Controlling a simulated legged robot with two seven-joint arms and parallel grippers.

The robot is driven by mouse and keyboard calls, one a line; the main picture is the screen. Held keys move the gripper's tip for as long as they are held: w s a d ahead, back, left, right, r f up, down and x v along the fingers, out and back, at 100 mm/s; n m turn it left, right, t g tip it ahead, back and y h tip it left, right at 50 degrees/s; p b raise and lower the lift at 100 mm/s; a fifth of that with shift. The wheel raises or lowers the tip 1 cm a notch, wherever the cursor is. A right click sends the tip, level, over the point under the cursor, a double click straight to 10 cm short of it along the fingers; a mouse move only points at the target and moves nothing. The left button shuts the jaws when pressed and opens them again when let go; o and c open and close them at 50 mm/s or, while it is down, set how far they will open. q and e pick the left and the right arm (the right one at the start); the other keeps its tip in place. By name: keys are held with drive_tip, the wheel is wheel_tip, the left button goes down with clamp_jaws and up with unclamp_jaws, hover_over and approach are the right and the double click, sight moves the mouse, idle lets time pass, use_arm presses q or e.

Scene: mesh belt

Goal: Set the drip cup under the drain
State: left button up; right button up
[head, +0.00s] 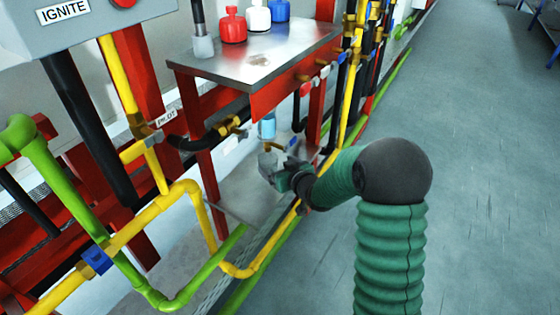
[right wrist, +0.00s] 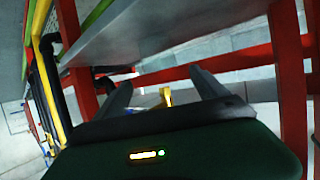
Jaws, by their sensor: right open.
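My right gripper (head: 270,162) is below the steel table, at the end of my green-sleeved arm. It is open, and its two fingers stand apart in the right wrist view (right wrist: 163,88). A small light-blue vessel (head: 267,126), perhaps the drip cup, shows under the table just above the gripper in the head view; its base is hard to make out. A small brass fitting (head: 277,147), perhaps the drain, is close to the fingers. A yellow-brass piece (right wrist: 165,97) shows between the fingers in the right wrist view; contact cannot be told. My left gripper is not in view.
The steel table (head: 225,62) on red legs overhangs the gripper and carries red, white and blue bottles. Yellow pipes (head: 185,190) and green pipes (head: 180,302) run at left and below. Red bars (right wrist: 225,62) cross near the fingers.

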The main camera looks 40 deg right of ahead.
drive_tip(key=shift+v, duration=1)
drive_tip(key=s+a+f+g, duration=0.2)
drive_tip(key=s+a+g, duration=0.1)
drive_tip(key=s+a, duration=0.3)
drive_tip(key=s+a+f+n+g+y, duration=0.1)
drive_tip(key=s+a+f+g, duration=0.2)
drive_tip(key=s+a, duration=0.4)
drive_tip(key=s+a+f+g, duration=0.2)
drive_tip(key=s+a+g, duration=0.2)
drive_tip(key=s+a, duration=0.3)
drive_tip(key=s, duration=0.3)
drive_tip(key=shift+f+n+g+y, duration=0.3)
drive_tip(key=shift+y, duration=0.1)
drive_tip(key=shift+a, duration=0.25)
drive_tip(key=shift+c, duration=0.2)
